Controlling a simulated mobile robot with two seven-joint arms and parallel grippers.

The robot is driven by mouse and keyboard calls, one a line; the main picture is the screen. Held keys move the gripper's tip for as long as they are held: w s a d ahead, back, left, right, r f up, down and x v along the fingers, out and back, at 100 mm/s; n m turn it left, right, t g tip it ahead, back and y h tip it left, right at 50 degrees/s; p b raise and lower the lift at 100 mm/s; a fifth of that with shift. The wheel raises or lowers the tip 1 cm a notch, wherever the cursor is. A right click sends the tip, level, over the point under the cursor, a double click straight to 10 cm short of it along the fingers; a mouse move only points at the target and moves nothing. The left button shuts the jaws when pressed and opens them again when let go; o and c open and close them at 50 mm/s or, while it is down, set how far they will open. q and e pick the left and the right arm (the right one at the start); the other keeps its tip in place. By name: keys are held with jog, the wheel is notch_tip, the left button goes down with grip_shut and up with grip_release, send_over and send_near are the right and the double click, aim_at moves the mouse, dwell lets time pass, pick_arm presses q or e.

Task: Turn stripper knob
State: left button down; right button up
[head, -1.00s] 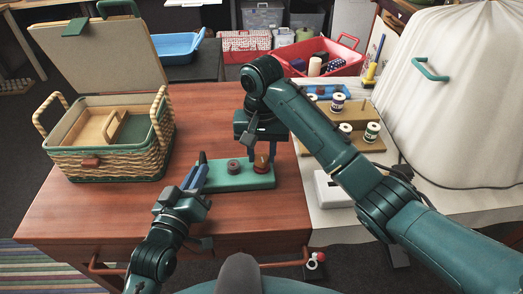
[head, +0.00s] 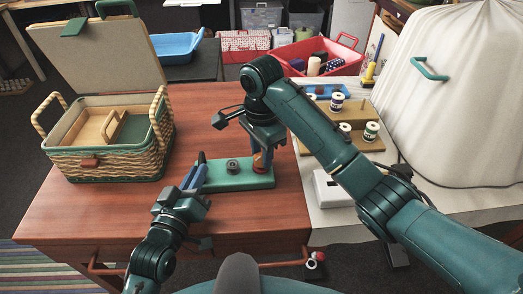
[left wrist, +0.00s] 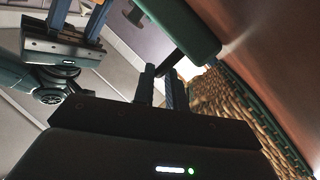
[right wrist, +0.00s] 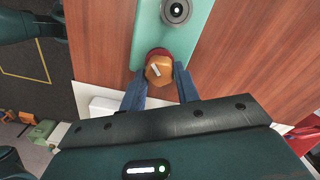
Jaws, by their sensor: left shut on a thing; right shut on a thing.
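The stripper is a green block (head: 242,177) lying on the wooden table. It has a round dark grey part (head: 232,165) near its middle and an orange-brown knob (right wrist: 159,70) with a red rim and a white mark at its right end. My right gripper (head: 262,160) points down from above and is shut on the knob, one finger on each side. My left gripper (head: 195,175) is shut on the block's left end. The block also shows in the left wrist view (left wrist: 190,28), at the fingertips there.
An open wicker sewing basket (head: 110,160) stands at the table's left. A wooden rack with thread spools (head: 371,131) and a white cloth-covered shape (head: 460,110) are on the right-hand table. The front of the wooden table is clear.

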jog(key=m, duration=1.2)
jog(key=shift+m, duration=0.3)
dwell(0.4)
jog(key=o, duration=1)
